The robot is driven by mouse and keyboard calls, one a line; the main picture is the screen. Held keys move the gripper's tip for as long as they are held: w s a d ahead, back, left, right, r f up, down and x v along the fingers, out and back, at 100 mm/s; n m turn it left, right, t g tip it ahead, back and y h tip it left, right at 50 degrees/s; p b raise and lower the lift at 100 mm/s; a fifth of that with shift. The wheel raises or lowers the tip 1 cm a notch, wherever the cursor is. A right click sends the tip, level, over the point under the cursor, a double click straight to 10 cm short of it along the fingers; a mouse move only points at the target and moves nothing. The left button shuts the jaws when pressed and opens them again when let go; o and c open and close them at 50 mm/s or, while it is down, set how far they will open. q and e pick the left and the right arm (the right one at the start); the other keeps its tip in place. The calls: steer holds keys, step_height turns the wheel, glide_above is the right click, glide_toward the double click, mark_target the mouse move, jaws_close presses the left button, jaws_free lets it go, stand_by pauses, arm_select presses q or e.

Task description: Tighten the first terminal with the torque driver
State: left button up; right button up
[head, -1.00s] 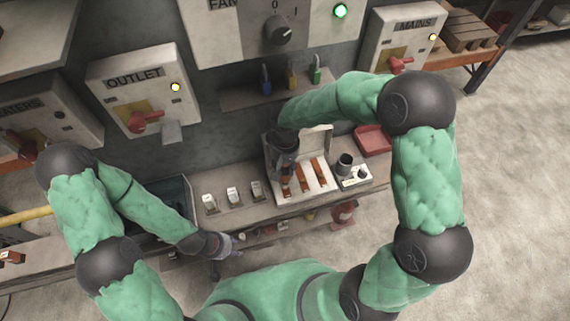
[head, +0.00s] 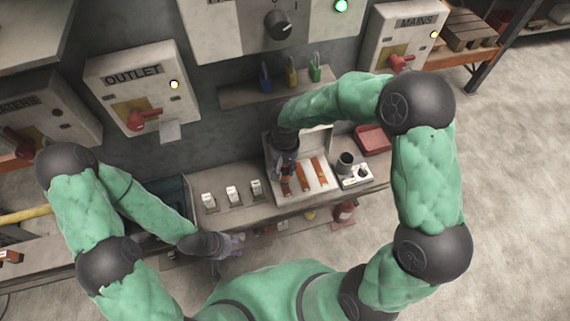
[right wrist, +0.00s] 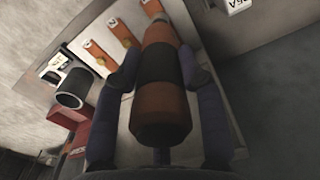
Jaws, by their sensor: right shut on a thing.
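The terminal box (head: 328,190) is an open pale case on the bench with orange-copper terminal strips (head: 303,176) in a row. My right gripper (head: 286,170) is over the leftmost strip. In the right wrist view my right gripper (right wrist: 165,95) is shut on the torque driver (right wrist: 162,110), an orange handle with a dark band. The driver's far end points at the strip at the end of the row; its tip and any contact are hidden. Two other strips (right wrist: 97,55) show beside it. My left gripper (head: 225,245) hangs low at the bench's front edge, seemingly empty; its fingers are too small to judge.
A grey cup-like holder (head: 345,162) on a small white block stands right of the box, with a red tray (head: 372,140) behind. Several white blocks (head: 232,194) sit left of it.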

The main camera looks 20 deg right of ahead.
steer(key=shift+f+b, duration=0.35)
steer(key=shift+b, duration=0.4)
stand_by(1.5)
steer(key=shift+r, duration=0.1)
